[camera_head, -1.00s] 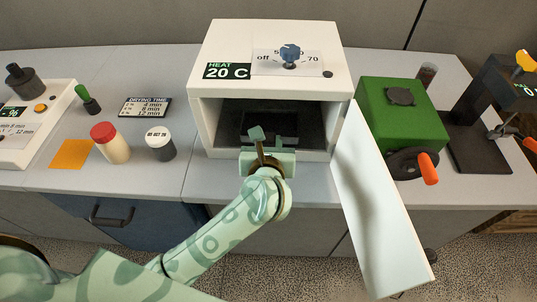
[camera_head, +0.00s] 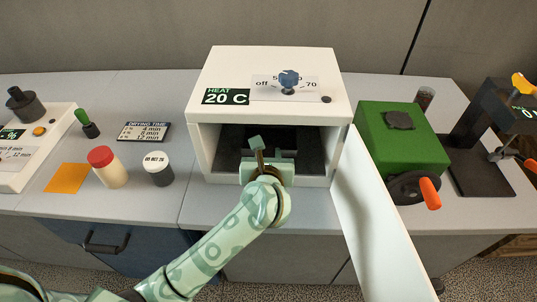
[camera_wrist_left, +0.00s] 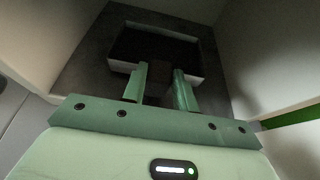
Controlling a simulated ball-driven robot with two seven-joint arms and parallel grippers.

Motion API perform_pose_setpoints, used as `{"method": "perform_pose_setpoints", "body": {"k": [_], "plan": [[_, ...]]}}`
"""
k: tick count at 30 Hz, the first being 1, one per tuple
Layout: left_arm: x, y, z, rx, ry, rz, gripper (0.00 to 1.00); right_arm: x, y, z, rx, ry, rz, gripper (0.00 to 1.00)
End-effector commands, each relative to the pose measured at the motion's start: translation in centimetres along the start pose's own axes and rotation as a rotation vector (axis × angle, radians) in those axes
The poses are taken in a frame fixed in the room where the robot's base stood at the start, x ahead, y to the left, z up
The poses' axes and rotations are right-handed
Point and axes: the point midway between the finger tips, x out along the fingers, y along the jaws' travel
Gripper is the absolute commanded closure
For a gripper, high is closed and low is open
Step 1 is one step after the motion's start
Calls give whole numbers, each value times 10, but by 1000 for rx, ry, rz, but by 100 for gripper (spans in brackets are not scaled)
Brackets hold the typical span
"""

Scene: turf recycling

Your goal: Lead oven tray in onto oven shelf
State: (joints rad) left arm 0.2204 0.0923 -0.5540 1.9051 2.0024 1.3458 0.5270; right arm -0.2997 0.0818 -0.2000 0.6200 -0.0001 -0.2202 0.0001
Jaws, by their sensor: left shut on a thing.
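The oven tray, dark inside with a pale rim, shows in the left wrist view (camera_wrist_left: 150,43) inside the oven chamber. Its handle sits between the fingers of my left gripper (camera_wrist_left: 160,72), which is shut on it. The dark oven shelf (camera_wrist_left: 82,72) shows around and below the tray; whether the tray rests on it or is just above, I cannot tell. In the head view my left gripper (camera_head: 268,165) is at the mouth of the white oven (camera_head: 225,65) and mostly hides the tray. My right gripper is out of view.
The open oven door (camera_head: 385,225) stands out to the right of the opening. A green box with a crank (camera_head: 385,135) is right of it. Left of the oven are a white-capped jar (camera_head: 158,170), a red-capped bottle (camera_head: 108,168) and an orange square (camera_head: 68,178).

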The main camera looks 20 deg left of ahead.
Motion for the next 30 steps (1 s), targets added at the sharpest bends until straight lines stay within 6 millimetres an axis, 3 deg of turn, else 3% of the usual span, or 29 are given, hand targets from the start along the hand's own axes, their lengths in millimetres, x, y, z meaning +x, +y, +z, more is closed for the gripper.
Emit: {"method": "perform_pose_setpoints", "body": {"k": [16, 17, 19, 25, 27, 30], "plan": [[4, 0, -10, -1, 0, 0, 97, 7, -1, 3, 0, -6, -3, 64], [3, 0, -8, -1, 0, 0, 63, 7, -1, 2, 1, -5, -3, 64], [3, 0, -8, -1, -1, 0, 46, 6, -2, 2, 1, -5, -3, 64], [3, 0, -8, 0, 0, 0, 46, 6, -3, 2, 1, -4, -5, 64], [3, 0, -8, 0, 1, 0, 31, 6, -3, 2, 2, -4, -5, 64], [3, 0, -8, 0, 1, 0, 31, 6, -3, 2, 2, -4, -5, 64]]}}
